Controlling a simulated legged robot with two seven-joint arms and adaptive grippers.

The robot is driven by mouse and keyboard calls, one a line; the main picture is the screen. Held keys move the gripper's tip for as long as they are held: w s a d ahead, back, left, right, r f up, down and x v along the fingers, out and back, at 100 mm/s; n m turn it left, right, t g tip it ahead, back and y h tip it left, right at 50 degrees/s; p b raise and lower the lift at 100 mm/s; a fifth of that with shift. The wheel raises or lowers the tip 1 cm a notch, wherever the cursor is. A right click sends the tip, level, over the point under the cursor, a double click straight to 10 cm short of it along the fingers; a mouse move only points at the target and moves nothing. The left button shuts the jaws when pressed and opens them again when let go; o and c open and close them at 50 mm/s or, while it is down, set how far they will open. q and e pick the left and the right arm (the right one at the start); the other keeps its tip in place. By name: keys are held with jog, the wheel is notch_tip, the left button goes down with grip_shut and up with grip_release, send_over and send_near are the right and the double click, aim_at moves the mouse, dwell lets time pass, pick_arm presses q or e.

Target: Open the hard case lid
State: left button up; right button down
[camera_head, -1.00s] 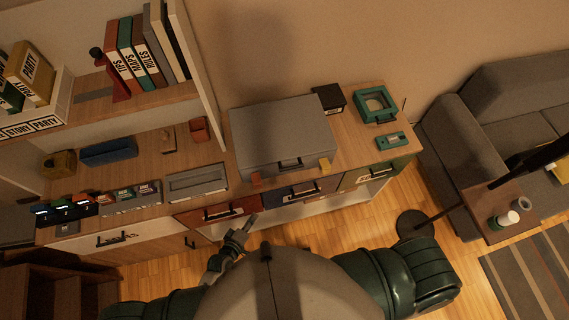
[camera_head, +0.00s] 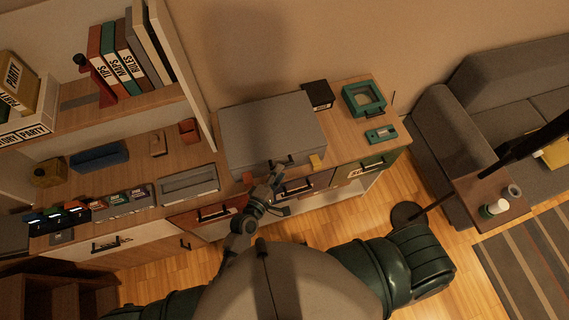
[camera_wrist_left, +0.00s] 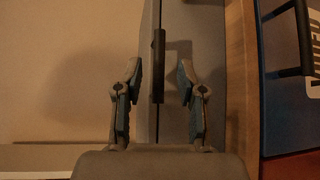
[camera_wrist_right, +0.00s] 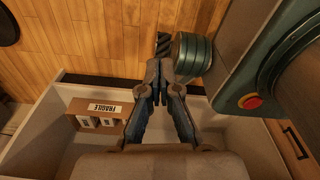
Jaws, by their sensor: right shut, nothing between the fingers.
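A black box (camera_head: 317,94), a green framed item (camera_head: 364,98) and a small teal device (camera_head: 381,134) stand right of the case. A bookshelf upright (camera_head: 182,70) rises at its left. Drawers with handles (camera_head: 213,214) lie below. A FRAGILE box (camera_wrist_right: 97,113) is in the white compartment.

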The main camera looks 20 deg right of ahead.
pick_arm(q)
jog(key=x, duration=0.4)
jog(key=shift+w, duration=0.15)
jog(key=shift+a, duration=0.25)
jog(key=shift+c, duration=0.6)
jog(key=shift+d, duration=0.1)
jog(key=c, duration=0.4)
jog(key=shift+d, duration=0.1)
grip_shut()
